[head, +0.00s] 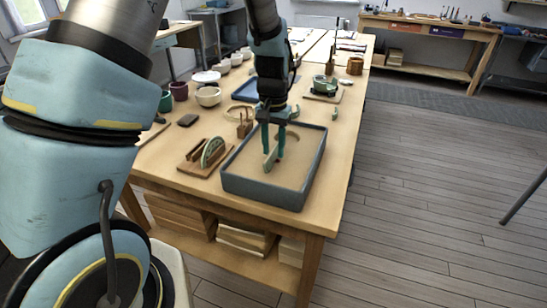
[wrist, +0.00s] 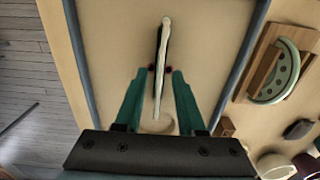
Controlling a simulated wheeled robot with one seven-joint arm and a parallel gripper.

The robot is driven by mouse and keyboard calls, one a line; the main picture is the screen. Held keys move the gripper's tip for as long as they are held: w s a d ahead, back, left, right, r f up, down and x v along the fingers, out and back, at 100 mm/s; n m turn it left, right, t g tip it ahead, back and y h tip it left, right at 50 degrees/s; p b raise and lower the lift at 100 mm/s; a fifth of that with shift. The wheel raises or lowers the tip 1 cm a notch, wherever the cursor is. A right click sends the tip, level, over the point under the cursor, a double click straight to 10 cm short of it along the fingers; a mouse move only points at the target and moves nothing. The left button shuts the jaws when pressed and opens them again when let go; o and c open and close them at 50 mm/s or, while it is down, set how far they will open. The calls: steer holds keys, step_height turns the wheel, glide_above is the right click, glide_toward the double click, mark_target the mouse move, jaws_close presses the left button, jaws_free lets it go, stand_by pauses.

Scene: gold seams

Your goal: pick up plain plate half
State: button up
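A pale plate half (head: 270,160) stands on edge in the grey-rimmed tray (head: 262,192). In the wrist view the plate half (wrist: 164,45) shows edge-on as a thin, slightly slanted strip. My gripper (head: 274,155) reaches down into the tray with its teal fingers on either side of the plate half. In the wrist view my gripper (wrist: 160,70) seems open, with narrow gaps between the fingertips and the plate's faces. Contact is hard to make out at this size.
A green, dotted plate half (head: 212,151) stands in a wooden rack (head: 195,168) left of the tray. Bowls (head: 208,96) and cups line the table's left side. The tray's raised walls surround my fingers.

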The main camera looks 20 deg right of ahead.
jaws_close()
steer(key=shift+r, duration=0.1)
stand_by(0.4)
